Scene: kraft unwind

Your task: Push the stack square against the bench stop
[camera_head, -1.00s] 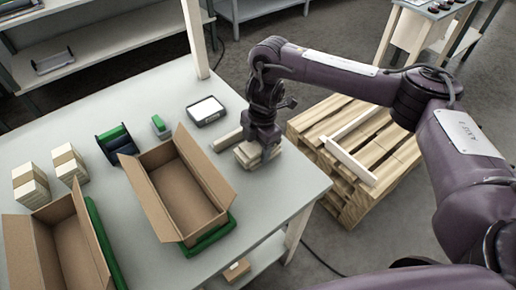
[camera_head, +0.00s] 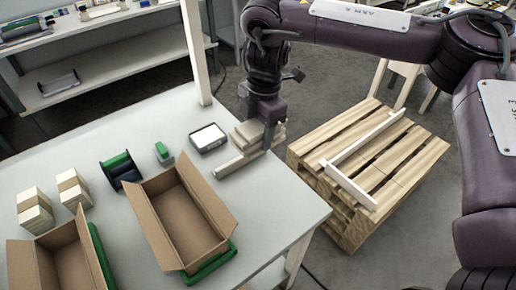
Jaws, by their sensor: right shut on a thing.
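A small stack of pale tan, layered pieces (camera_head: 246,133) is near the bench's far right edge. My right gripper (camera_head: 267,134) points down and is shut on the stack's right side. The pale bench stop, a low bar (camera_head: 236,166), lies on the bench just on the near side of the stack. Whether the stack touches the bar or is held above the bench is unclear; its lower part is partly hidden. My left gripper is not in view.
A dark tray device (camera_head: 208,138) lies just left of the stack. An open carton (camera_head: 188,222), a green tape item (camera_head: 163,153), a dark dispenser (camera_head: 121,170) and banded stacks (camera_head: 35,210) occupy the bench. A wooden pallet (camera_head: 375,160) stands at right.

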